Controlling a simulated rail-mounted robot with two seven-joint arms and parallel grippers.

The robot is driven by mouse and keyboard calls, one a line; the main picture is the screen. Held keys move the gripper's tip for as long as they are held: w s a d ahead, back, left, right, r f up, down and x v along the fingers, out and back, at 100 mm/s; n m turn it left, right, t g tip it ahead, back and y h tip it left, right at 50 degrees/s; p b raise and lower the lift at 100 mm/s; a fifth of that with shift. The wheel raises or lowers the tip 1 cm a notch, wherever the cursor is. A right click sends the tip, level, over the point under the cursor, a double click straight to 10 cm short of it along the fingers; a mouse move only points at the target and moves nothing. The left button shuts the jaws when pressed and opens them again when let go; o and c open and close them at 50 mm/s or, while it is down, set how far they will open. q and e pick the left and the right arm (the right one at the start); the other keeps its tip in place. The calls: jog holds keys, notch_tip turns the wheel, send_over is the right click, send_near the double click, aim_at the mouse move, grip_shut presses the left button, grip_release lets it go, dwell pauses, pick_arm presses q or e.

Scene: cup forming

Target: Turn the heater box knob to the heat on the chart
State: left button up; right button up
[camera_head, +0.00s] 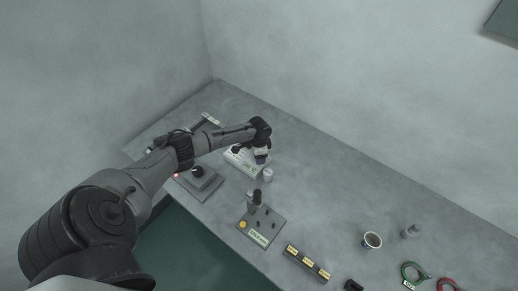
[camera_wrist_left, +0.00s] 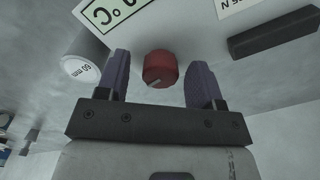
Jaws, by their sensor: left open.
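A red round knob (camera_wrist_left: 161,66) with a light pointer mark shows in the left wrist view, between the fingers of my left gripper (camera_wrist_left: 158,62). The gripper is open, with a finger on each side and a visible gap to the knob. In the head view my left gripper (camera_head: 261,157) points down at the pale-topped heater box (camera_head: 238,163), and the knob is hidden there. A green-edged label (camera_wrist_left: 112,14) on the box is cut off by the wrist picture's edge. I cannot make out the heat chart. My right gripper is not in view.
A grey cylinder marked 60 mm (camera_wrist_left: 82,68) stands close beside the left finger; it also shows in the head view (camera_head: 267,174). A peg stand (camera_head: 262,238), a labelled rack (camera_head: 307,264) and a cup (camera_head: 372,240) stand farther right. The table's back middle is clear.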

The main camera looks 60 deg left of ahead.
pick_arm(q)
notch_tip(320, 180, up, 14)
jog(key=p, duration=0.1)
jog(key=shift+f, duration=0.2)
dwell(0.8)
